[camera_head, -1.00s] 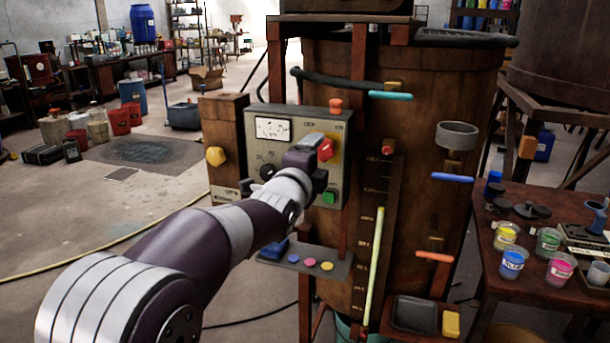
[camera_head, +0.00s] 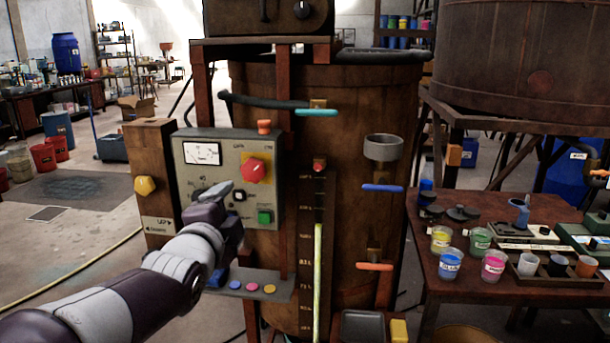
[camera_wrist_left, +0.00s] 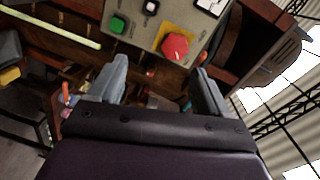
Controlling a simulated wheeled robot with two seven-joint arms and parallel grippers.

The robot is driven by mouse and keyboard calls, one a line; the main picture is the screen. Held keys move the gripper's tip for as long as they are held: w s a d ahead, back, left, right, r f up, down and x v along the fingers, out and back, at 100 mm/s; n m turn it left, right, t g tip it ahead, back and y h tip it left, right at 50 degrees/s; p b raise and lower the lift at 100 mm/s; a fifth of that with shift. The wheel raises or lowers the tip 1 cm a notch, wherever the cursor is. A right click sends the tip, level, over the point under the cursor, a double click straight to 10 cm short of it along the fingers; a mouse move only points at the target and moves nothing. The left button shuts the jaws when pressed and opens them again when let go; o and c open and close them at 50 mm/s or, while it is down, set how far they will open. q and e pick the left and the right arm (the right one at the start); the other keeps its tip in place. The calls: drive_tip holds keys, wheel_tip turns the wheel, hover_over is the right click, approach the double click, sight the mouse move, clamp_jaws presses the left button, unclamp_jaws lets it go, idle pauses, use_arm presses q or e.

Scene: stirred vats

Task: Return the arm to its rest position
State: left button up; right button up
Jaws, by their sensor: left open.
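My left arm comes in from the lower left in the head view. Its gripper (camera_head: 226,200) is in front of the lower part of the grey control panel (camera_head: 226,153) and hides some of it. In the left wrist view my left gripper (camera_wrist_left: 160,80) has its two fingers apart with nothing held between them. The red knob (camera_head: 251,169) on its yellow plate and the green button (camera_head: 264,216) are uncovered in the head view. The red knob (camera_wrist_left: 176,46) also shows beyond the fingers in the wrist view. My right gripper is not in view.
A small shelf with coloured buttons (camera_head: 247,289) sits below the panel, close to my gripper. The wooden vat (camera_head: 345,215) with coloured handles stands right of it. A table (camera_head: 440,292) with paint cups is at the right. Open floor (camera_head: 70,275) lies left.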

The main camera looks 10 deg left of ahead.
use_arm(q)
drive_tip(key=s+f+n+g, duration=0.4)
drive_tip(key=f+n, duration=0.2)
drive_tip(key=f, duration=0.4)
drive_tip(key=s+f+n+g, duration=0.5)
drive_tip(key=f, duration=0.5)
drive_tip(key=s+f+n+g, duration=0.5)
drive_tip(key=s+f+g, duration=0.1)
drive_tip(key=s+f, duration=0.55)
wheel_tip(320, 180, up, 16)
drive_tip(key=s+d+p, duration=0.1)
drive_tip(key=p, duration=1.5)
drive_tip(key=shift+s+r+m+g+p, duration=0.2)
drive_tip(key=shift+r+m+g+p, duration=0.1)
drive_tip(key=shift+p, duration=0.1)
